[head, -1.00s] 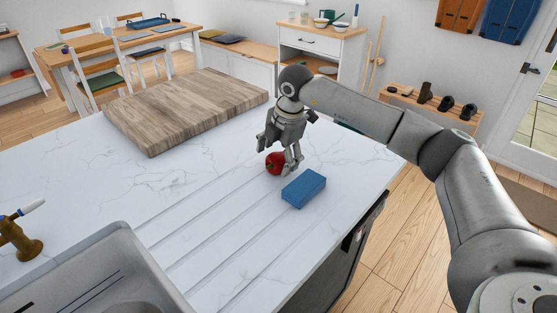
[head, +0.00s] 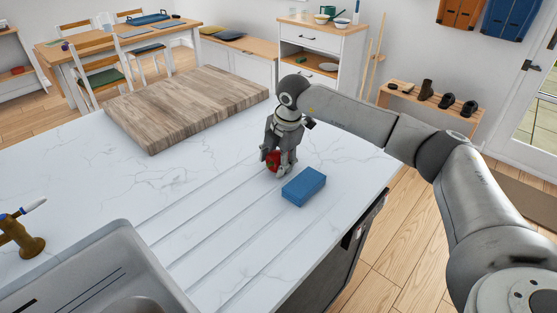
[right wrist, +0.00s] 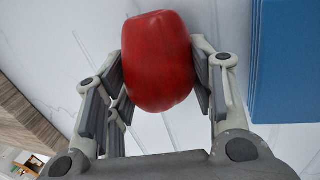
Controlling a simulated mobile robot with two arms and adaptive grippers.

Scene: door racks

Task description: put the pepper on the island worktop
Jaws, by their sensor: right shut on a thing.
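The red pepper (head: 271,158) is on the white marble-patterned worktop (head: 85,175), partly hidden by my right gripper (head: 279,165). In the right wrist view the pepper (right wrist: 158,60) sits between the two finger pads of my right gripper (right wrist: 160,85), with the pads against its sides. My right gripper is shut on it. The pepper is at or very near the worktop surface; I cannot tell whether it touches. My left gripper is not in view.
A blue block (head: 303,187) lies just right of the pepper and also shows in the right wrist view (right wrist: 285,60). A thick wooden board (head: 190,105) lies at the back. A sink (head: 95,270) and brass tap (head: 20,238) are at the front left. The worktop's left middle is clear.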

